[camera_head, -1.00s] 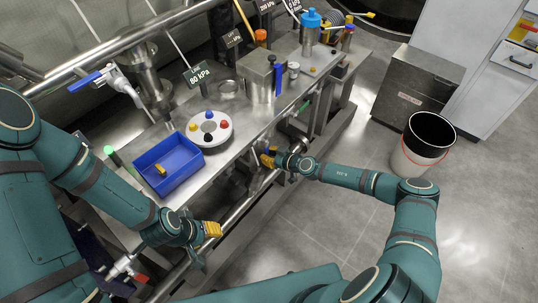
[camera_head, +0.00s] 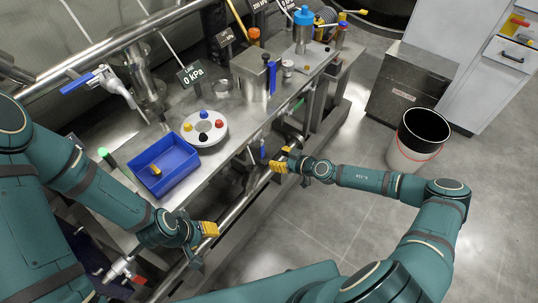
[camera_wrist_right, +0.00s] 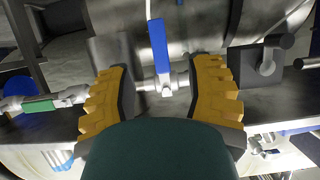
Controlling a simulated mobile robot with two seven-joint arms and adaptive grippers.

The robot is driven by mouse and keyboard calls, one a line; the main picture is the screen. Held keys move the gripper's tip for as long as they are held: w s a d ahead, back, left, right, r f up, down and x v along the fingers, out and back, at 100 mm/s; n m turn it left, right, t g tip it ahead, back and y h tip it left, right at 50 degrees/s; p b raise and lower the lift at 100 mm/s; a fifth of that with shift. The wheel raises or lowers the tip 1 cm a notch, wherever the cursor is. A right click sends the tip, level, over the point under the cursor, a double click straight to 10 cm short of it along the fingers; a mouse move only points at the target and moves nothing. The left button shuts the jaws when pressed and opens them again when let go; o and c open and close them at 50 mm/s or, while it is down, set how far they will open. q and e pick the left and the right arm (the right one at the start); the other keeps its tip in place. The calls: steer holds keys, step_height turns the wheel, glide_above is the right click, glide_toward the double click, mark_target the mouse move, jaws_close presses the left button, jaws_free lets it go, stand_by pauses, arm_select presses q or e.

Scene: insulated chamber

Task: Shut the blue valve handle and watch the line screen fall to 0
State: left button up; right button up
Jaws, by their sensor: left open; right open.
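A blue valve handle (camera_wrist_right: 158,45) stands in the gap between my right gripper's yellow fingers in the right wrist view, crosswise to the thin pipe (camera_wrist_right: 180,82). In the head view it shows small (camera_head: 263,149), just left of my right gripper (camera_head: 276,161). The right gripper is open, its fingers apart and not seen touching the handle. The line screen (camera_head: 191,76) reads 0 kPa. My left gripper (camera_head: 205,242) is open and empty near the bench's front edge.
Another blue lever (camera_head: 80,82) sits on piping at upper left. The bench holds a blue bin (camera_head: 183,181), a round white holder (camera_head: 219,138) with coloured knobs and a metal box (camera_head: 251,82). A bucket (camera_head: 398,160) stands on the floor at right.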

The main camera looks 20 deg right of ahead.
steer(key=shift+v, duration=2.15)
